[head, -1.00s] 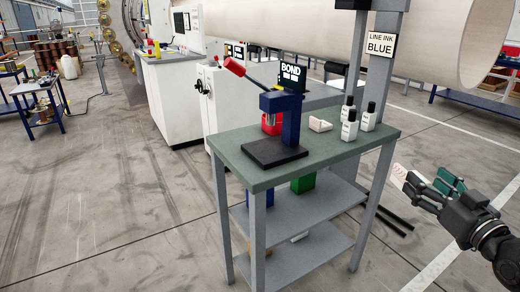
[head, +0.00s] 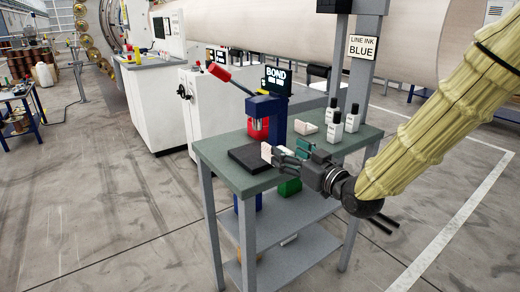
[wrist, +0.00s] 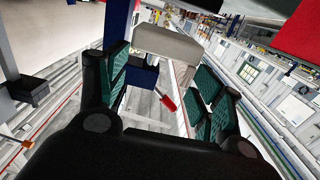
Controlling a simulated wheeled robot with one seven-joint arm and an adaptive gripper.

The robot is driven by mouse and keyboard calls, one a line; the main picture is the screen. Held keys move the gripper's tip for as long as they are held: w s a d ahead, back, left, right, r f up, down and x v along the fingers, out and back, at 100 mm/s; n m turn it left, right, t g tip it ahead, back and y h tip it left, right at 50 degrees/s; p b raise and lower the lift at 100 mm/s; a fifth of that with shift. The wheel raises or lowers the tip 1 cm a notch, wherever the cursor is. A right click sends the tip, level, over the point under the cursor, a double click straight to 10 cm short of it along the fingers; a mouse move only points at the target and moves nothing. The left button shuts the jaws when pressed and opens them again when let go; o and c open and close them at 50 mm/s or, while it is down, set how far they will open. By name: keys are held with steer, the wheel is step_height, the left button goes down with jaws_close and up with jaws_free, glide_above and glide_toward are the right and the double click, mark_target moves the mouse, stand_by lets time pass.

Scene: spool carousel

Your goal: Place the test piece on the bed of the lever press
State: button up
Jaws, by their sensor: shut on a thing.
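The lever press has a dark blue frame (head: 277,118), a red-tipped lever (head: 219,72) and a flat black bed (head: 244,160) on the green-topped table. My gripper (head: 278,153) is shut on the pale test piece (head: 266,151), which projects from the fingertips. In the head view the piece appears at the bed's right edge, slightly above it; I cannot tell whether they touch. In the wrist view the pale block (wrist: 168,43) shows between the green-padded fingers, with dark blue press parts behind. The bed is partly hidden by the gripper in the head view.
A post with a LINE INK BLUE sign (head: 361,47) rises at the back right.

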mark_target(264, 149)
steer(key=x, duration=1.2)
steer(key=shift+s, duration=0.1)
step_height(264, 149, down, 4)
steer(key=shift+r, duration=0.3)
steer(key=o, duration=1.1)
steer(key=v, duration=1.2)
